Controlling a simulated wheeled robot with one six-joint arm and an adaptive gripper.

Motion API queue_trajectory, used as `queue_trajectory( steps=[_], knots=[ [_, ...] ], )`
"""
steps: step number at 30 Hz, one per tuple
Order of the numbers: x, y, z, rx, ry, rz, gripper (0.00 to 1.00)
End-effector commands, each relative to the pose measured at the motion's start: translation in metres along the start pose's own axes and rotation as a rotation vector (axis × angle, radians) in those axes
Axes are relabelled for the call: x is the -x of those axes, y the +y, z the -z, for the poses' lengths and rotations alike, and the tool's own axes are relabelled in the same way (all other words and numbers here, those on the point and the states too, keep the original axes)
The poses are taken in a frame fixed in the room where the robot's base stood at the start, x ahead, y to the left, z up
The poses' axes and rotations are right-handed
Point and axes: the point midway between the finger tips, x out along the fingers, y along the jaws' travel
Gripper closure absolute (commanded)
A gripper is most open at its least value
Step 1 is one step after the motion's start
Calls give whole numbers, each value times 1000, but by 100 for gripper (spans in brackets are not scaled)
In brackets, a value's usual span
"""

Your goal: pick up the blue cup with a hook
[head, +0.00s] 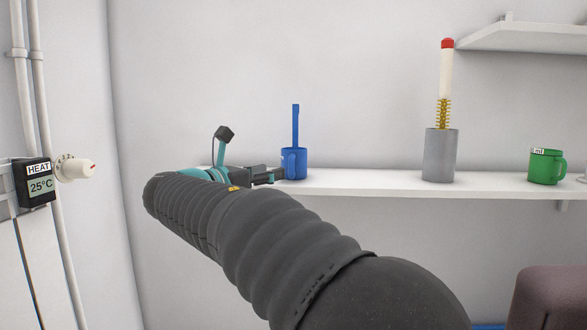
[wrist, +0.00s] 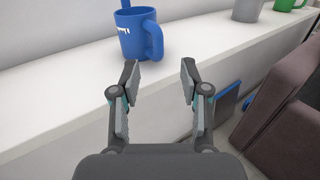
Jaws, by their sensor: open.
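The blue cup (head: 294,164) stands upright on a white wall shelf, with a tall blue upright piece (head: 295,125) rising above it in the head view. In the wrist view the blue cup (wrist: 138,36) stands ahead of the fingers, its handle towards me on the right side, with a small white marking on its wall. My gripper (wrist: 158,72) is open and empty, its fingertips short of the cup near the shelf's front edge. In the head view my gripper (head: 272,175) is at the cup's lower left; I cannot tell there whether they touch.
The white shelf (head: 380,184) also holds a grey cylinder (head: 440,155) with a red-tipped white rod on a yellow spring, and a green mug (head: 546,166). A higher shelf (head: 525,38) is at upper right. A dark brown seat (wrist: 285,100) stands right of the shelf.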

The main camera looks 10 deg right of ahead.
Motion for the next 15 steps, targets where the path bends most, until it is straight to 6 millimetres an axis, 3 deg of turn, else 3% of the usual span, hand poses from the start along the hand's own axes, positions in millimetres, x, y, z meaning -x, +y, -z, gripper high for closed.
queue_trajectory(
  steps=[3, 11, 15],
  knots=[
    [-16, 0, 0, 0, 0, 2, 55],
    [-28, 0, 0, 0, 1, 1, 55],
    [-44, 1, 0, -1, 0, 3, 55]
  ],
)
